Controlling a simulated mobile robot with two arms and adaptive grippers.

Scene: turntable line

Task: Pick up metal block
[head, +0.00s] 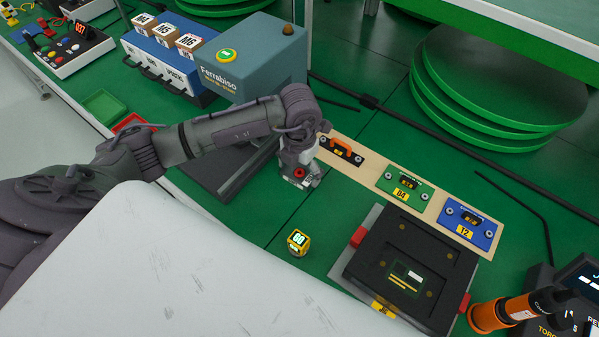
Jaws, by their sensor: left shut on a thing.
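My left arm reaches in from the left, and its gripper (299,176) points down over the green bench, just left of the wooden strip. It is shut on a small silvery piece, which looks like the metal block (302,184). The fingers hide most of the block, and I cannot tell whether it still touches the surface below. My right gripper is out of view.
A black fixture (408,268) with red clamps stands at the right, beside an orange tool (500,313). A yellow-edged cube (298,241) lies nearer. A grey-blue Ferrabiso box (262,60) stands behind the arm.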

